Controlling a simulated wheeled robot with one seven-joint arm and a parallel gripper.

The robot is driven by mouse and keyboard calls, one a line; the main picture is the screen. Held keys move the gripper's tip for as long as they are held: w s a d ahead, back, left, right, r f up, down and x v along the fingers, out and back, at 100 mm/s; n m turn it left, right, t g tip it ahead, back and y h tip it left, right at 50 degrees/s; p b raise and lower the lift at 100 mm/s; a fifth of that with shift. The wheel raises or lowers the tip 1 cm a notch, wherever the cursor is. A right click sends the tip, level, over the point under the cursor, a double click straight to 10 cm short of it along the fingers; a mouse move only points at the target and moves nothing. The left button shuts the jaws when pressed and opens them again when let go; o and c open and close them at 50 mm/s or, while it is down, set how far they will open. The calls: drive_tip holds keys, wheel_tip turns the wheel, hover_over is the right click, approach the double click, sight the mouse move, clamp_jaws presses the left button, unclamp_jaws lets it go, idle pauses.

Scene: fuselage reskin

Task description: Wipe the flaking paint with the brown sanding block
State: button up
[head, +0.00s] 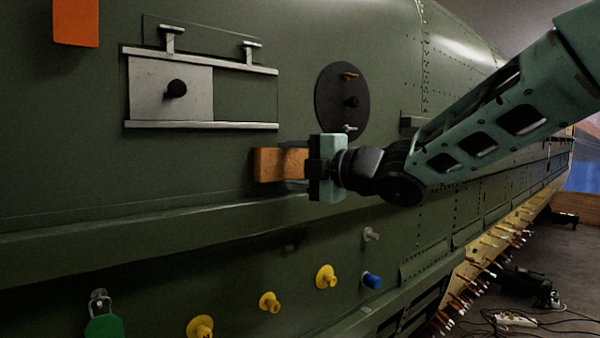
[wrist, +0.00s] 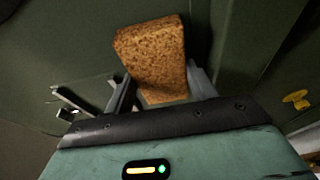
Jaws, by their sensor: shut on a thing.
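The brown sanding block (head: 267,164) is held in front of the green fuselage skin (head: 228,205), below the sliding panel and left of the round black plate. My gripper (head: 296,171) is shut on the block. In the wrist view the block (wrist: 152,50) sticks out past the two fingers (wrist: 163,90), slightly tilted, with its speckled face showing. I cannot tell whether the block touches the skin. I cannot make out a patch of flaking paint in either view; the block and gripper hide part of the skin.
A grey sliding panel (head: 148,91) with a black knob sits between rails. A round black plate (head: 331,103) carries small fittings. A ledge (head: 130,220) runs below the block. Yellow knobs (head: 326,277), a blue knob (head: 372,280) and a green tag (head: 104,326) are lower down.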

sight(268, 165)
drive_tip(key=shift+s+a+f+b, duration=0.1)
drive_tip(key=shift+s+a+b, duration=0.3)
drive_tip(key=shift+a+b, duration=0.15)
drive_tip(key=shift+s+a+f+b, duration=0.1)
drive_tip(key=shift+s+a+b, duration=0.35)
drive_tip(key=shift+a, duration=0.15)
drive_tip(key=shift+s+a+r+b, duration=0.2)
drive_tip(key=shift+s+a+b, duration=0.2)
drive_tip(key=shift+a, duration=0.2)
drive_tip(key=shift+d, duration=0.1)
drive_tip(key=shift+s+d+b, duration=0.2)
drive_tip(key=shift+s+d, duration=0.35)
drive_tip(key=shift+s, duration=0.25)
drive_tip(key=shift+s+d+b, duration=0.25)
drive_tip(key=shift+s+d, duration=0.3)
drive_tip(key=shift+s, duration=0.3)
drive_tip(key=shift+s+d+b, duration=0.2)
drive_tip(key=shift+s+d, duration=0.35)
drive_tip(key=shift+s, duration=0.25)
drive_tip(key=v, duration=0.3)
drive_tip(key=shift+s+a, duration=0.2)
drive_tip(key=shift+a, duration=0.1)
drive_tip(key=shift+w+a, duration=0.1)
